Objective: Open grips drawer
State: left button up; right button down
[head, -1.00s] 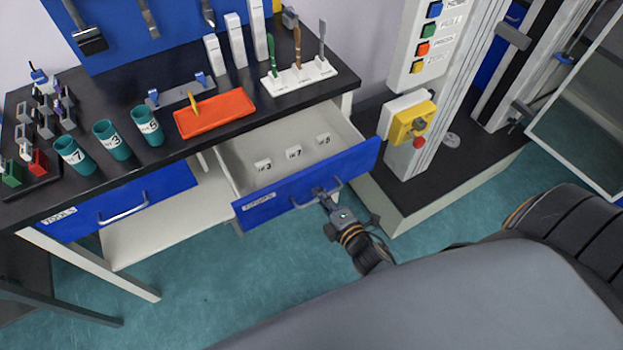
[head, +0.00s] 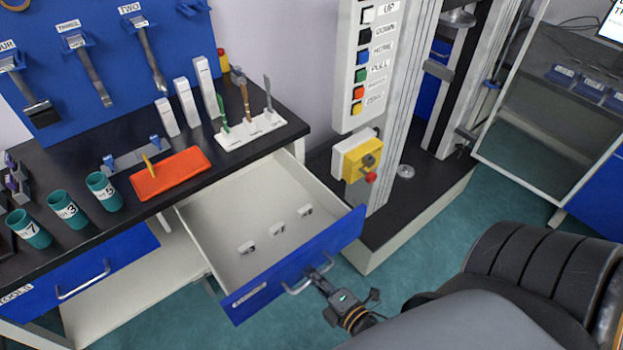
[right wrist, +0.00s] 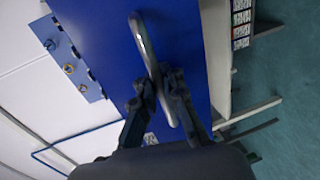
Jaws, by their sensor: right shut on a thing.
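The grips drawer (head: 222,237) with a blue front is pulled well out from under the black bench top. The right wrist view shows the handle (right wrist: 143,42) between the fingers (right wrist: 160,88) against the blue front (right wrist: 95,20). My left gripper is not in view.
The black bench holds an orange tray (head: 185,181), teal cups (head: 66,209) and a white tool stand (head: 265,133). A closed tools drawer (head: 130,262) is at the left. The testing machine's base (head: 385,235) stands close to the right of the open drawer.

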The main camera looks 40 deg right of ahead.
jog(key=shift+r, duration=0.1)
jog(key=c, duration=1.4)
grip_release()
jog(key=shift+c, duration=0.2)
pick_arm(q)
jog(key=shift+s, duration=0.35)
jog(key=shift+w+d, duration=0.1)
pick_arm(e)
jog(key=shift+s, duration=0.3)
jog(key=v, duration=1.1)
jog(key=shift+s, duration=0.15)
